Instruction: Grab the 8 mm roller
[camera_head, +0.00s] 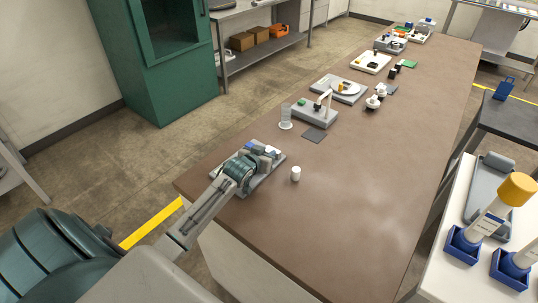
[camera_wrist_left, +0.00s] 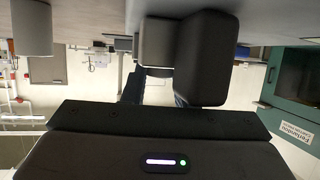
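A small white cylinder (camera_head: 296,173) stands upright on the brown table, right of my left gripper. A grey base plate (camera_head: 228,189) with blue and pale parts lies at the table's near left corner. My left gripper (camera_head: 262,153) is low over this plate, and its wrist hides the fingertips. The left wrist view looks upside down. There, a dark finger block (camera_wrist_left: 207,58) is beside a grey rounded piece (camera_wrist_left: 157,38); I cannot tell whether they touch. A plain grey cylinder (camera_wrist_left: 32,28) is at the left. No size marking is readable. My right gripper is not in view.
Several items line the table farther back. The table's near right is clear. A white side table (camera_head: 485,270) holds blue holders (camera_head: 462,247).

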